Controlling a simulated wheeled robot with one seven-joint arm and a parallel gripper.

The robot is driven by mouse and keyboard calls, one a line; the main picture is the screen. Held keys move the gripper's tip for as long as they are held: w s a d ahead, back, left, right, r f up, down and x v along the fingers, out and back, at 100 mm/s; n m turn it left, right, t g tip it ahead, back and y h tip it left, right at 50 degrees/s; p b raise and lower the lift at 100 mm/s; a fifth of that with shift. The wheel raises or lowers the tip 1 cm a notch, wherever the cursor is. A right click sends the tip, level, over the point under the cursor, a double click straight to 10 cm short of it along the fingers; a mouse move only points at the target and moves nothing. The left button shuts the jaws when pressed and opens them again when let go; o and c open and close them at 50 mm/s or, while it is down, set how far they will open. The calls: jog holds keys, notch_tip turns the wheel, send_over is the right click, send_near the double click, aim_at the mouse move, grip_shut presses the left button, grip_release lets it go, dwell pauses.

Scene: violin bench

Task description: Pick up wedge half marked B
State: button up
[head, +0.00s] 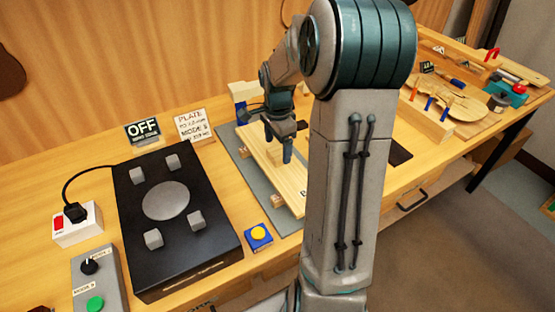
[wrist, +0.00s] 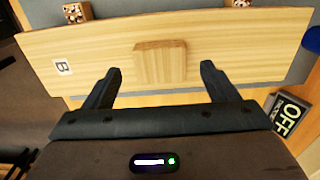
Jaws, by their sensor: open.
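The wedge half marked B (wrist: 225,55) is a long pale wooden board with a white B label (wrist: 63,67) near its left end in the wrist view. A small wooden block (wrist: 160,64) stands out from its middle. In the head view the board (head: 292,184) lies over a grey mat, partly hidden by my arm. My gripper (wrist: 160,69) is open, with one finger to each side of the block in the wrist view and visible gaps between. I cannot tell how deep the fingers reach. In the head view my gripper (head: 278,152) is over the board.
Small speckled brown blocks (wrist: 77,12) show at the board's edge. Left of the mat (head: 232,150) are a black plate device (head: 190,255), a blue box with a yellow button (head: 258,236) and an OFF sign (head: 143,130). Tools and violin parts (head: 462,106) lie at the right.

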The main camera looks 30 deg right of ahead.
jog(key=shift+f, duration=1.4)
jog(key=c, duration=1.2)
jog(key=shift+c, duration=0.3)
jog(key=shift+r, duration=0.15)
